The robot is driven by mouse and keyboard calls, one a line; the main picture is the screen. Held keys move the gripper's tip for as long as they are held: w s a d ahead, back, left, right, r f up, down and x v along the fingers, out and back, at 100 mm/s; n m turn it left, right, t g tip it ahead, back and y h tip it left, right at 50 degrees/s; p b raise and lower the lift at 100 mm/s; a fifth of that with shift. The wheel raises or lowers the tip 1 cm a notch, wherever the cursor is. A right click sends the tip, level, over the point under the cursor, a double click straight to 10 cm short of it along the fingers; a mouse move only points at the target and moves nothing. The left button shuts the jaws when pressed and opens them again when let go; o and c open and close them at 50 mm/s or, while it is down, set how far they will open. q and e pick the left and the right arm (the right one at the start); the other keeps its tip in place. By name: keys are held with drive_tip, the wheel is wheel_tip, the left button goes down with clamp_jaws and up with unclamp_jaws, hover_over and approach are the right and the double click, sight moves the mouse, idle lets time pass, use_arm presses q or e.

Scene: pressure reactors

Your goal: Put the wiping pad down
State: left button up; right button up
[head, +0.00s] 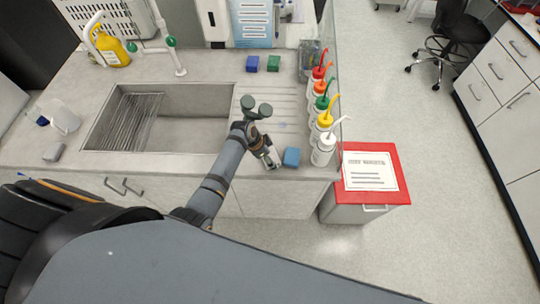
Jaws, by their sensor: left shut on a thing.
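The wiping pad (291,157) is a small blue block at the front right of the sink counter. My left gripper (273,160) is at its left side, shut on it. The pad is at or just above the counter's front edge area; I cannot tell whether it touches the surface. My left arm reaches up from the bottom and covers part of the counter front. My right gripper is out of view.
A sink (190,132) lies left of the gripper. Several wash bottles (322,150) line the counter's right edge. A blue block (252,63) and a green block (273,63) sit at the back. A red-topped bin (398,160) stands to the right. The ribbed drainboard (285,105) is mostly clear.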

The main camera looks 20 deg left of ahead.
use_arm(q)
drive_tip(key=o, duration=1.5)
drive_tip(key=shift+r, duration=0.2)
drive_tip(key=shift+a+r, duration=0.2)
drive_tip(key=shift+r, duration=0.15)
drive_tip(key=shift+v, duration=0.95)
drive_tip(key=s+a+b, duration=0.1)
drive_tip(key=s+a, duration=0.1)
drive_tip(key=a, duration=0.1)
drive_tip(key=s+a+b, duration=0.1)
drive_tip(key=s+a, duration=0.1)
drive_tip(key=a, duration=0.1)
drive_tip(key=s+a+b, duration=0.2)
drive_tip(key=s+a, duration=0.1)
drive_tip(key=shift+a+f, duration=0.1)
drive_tip(key=shift+a, duration=0.05)
drive_tip(key=shift+s+a, duration=0.15)
